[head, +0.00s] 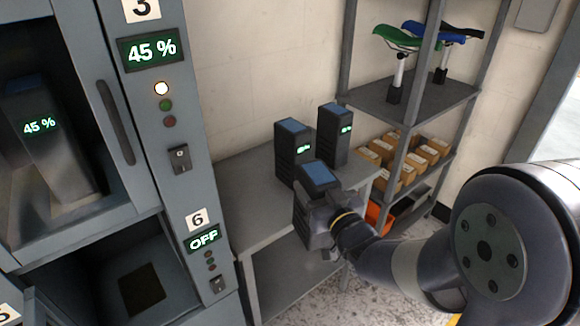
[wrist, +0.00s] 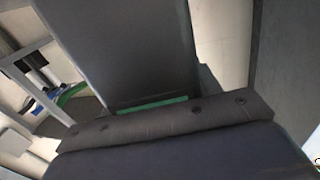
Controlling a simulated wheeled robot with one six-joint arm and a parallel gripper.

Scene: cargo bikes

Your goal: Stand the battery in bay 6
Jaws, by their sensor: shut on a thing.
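My gripper (head: 318,212) is shut on a dark battery with a blue top (head: 319,174), held upright or nearly so near the front of a grey table. The gripper hides its lower part. In the wrist view the held battery (wrist: 120,45) is a large dark block rising from the jaw, with a green strip at its near end. Bay 6 (head: 95,262) is at the lower left, under a "6" label and a display (head: 204,238) reading OFF. Its front looks open, and a dark square pad (head: 141,289) shows on its empty-looking floor.
Two more batteries (head: 294,150) (head: 333,133) stand on the table (head: 240,200). Bay 3, above bay 6, holds a battery (head: 38,130) behind its door and reads 45 %. A shelf rack (head: 420,105) with bike saddles and small boxes stands behind on the right.

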